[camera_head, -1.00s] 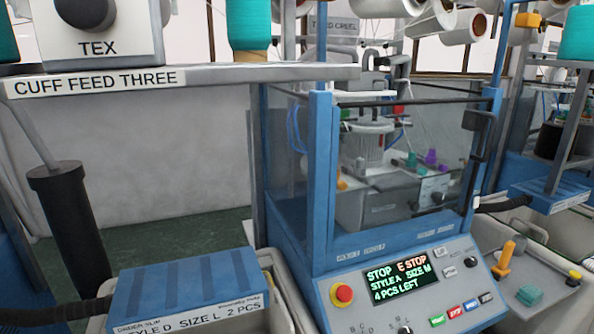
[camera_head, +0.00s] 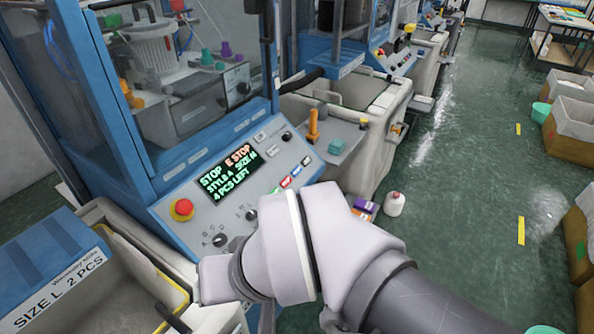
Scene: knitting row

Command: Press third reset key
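The control panel (camera_head: 262,160) of the nearest knitting machine slopes toward me. Its display (camera_head: 230,172) reads STOP, E STOP, STYLE A, 4 PCS LEFT. A row of small keys runs along the panel's lower right: a red key (camera_head: 287,183), a blue key (camera_head: 296,171) and a dark key (camera_head: 307,160). Their labels are too small to read now, so I cannot tell which is reset. My arm crosses in front of the panel's lower part and hides some of it. My gripper is not visible; no fingertips show.
A red emergency-stop button (camera_head: 182,208) sits at the panel's left, with knobs nearby. A side shelf holds an orange-handled tool (camera_head: 313,127) and a teal block (camera_head: 336,146). A white bottle (camera_head: 394,203) stands on the floor. The green aisle (camera_head: 480,150) at right is mostly open.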

